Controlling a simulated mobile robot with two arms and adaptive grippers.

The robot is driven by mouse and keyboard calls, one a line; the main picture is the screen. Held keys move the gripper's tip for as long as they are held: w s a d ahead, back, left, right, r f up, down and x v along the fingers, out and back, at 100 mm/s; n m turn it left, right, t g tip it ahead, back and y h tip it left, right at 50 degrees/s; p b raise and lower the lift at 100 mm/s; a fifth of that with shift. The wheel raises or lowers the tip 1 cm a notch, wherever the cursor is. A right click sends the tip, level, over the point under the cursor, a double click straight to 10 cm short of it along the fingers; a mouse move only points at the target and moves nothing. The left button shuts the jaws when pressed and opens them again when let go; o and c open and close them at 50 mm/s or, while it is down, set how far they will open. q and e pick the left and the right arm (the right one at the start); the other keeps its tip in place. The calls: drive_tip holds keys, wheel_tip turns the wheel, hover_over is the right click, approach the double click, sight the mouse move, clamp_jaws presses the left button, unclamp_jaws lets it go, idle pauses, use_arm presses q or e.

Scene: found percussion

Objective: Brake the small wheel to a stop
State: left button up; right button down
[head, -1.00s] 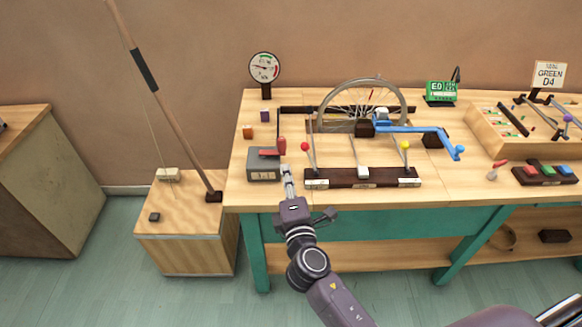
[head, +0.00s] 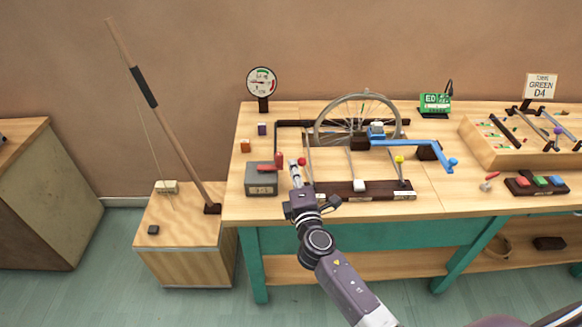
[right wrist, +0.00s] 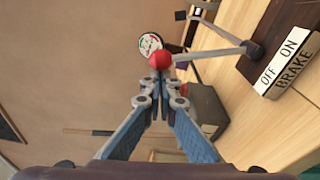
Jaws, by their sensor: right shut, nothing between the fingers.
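The small spoked wheel (head: 362,97) stands upright at the back of the bench; whether it turns cannot be told. In front is a dark lever board (head: 335,188) with several levers. Its left lever has a red ball knob (head: 301,161). In the right wrist view, the red knob (right wrist: 160,60) is just beyond my fingertips, its rod running right to a plate marked OFF, ON and BRAKE (right wrist: 290,62). My right gripper (head: 294,165) is shut and empty, close beside the knob; contact cannot be told. It also shows in the right wrist view (right wrist: 160,82). My left gripper is not in view.
A grey box with a red handle (head: 261,181) stands left of my gripper. A blue crank (head: 415,142) reaches across right of the wheel. A round gauge (head: 261,82) stands behind.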

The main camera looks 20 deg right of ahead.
drive_tip(key=shift+d, duration=0.1)
drive_tip(key=shift+s+d+r+m+b, duration=0.2)
drive_tip(key=shift+d+m+b, duration=0.35)
drive_tip(key=shift+m+b, duration=0.15)
drive_tip(key=shift+s+d+r+m+b, duration=0.2)
drive_tip(key=shift+d+m+b, duration=0.35)
drive_tip(key=shift+m, duration=0.15)
drive_tip(key=d+m, duration=0.1)
drive_tip(key=s+d+m+b, duration=0.1)
drive_tip(key=d, duration=0.1)
drive_tip(key=d+m, duration=0.1)
drive_tip(key=d, duration=0.1)
drive_tip(key=shift+s+d+r+t, duration=0.1)
drive_tip(key=shift+s+r+t, duration=0.1)
drive_tip(key=shift+r+t, duration=0.2)
drive_tip(key=shift+d+f+h, duration=0.1)
drive_tip(key=shift+h, duration=0.2)
